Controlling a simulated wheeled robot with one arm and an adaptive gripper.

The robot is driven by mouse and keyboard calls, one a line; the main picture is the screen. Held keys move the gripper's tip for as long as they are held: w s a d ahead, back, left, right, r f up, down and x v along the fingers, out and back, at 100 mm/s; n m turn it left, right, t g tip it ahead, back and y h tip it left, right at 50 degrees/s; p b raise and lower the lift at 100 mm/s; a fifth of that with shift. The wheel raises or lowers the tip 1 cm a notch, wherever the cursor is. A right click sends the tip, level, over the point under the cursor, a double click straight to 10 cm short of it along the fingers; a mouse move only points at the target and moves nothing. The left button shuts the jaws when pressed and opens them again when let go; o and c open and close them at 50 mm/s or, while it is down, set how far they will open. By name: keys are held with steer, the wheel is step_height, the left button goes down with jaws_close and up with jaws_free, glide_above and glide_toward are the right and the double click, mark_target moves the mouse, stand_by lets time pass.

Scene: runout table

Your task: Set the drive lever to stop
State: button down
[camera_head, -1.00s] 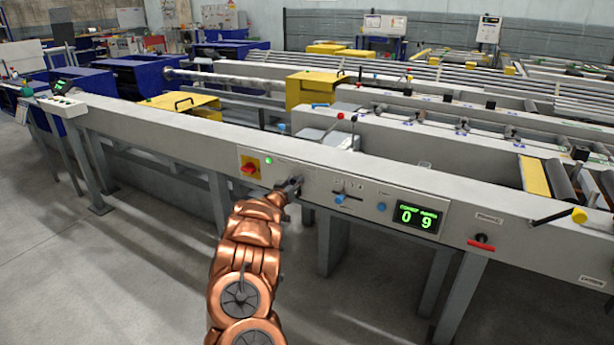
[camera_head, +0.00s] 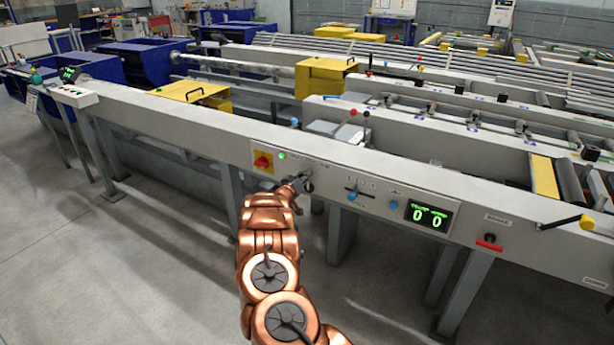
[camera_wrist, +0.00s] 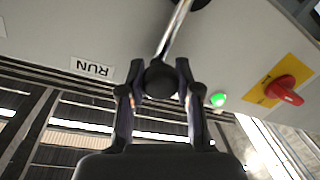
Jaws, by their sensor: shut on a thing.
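The drive lever (camera_wrist: 176,28) is a silver rod with a black ball knob (camera_wrist: 160,80), in the wrist view. My gripper (camera_wrist: 160,70) is shut on the knob, one dark finger on each side. In the head view my gripper (camera_head: 299,182) is at the front panel of the grey beam (camera_head: 222,139) and hides most of the lever. A RUN label (camera_wrist: 92,68) shows upside down left of the knob in the wrist view. No stop label is readable. A green display (camera_head: 431,215) reads 0 0.
A red rotary switch on a yellow plate (camera_head: 262,162) and a lit green lamp (camera_head: 282,156) sit just left of my gripper. Open floor (camera_head: 120,270) lies in front.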

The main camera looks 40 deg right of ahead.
steer(key=c, duration=0.8)
jaws_free()
steer(key=shift+s, duration=0.1)
steer(key=shift+v, duration=6)
steer(key=shift+r, duration=0.1)
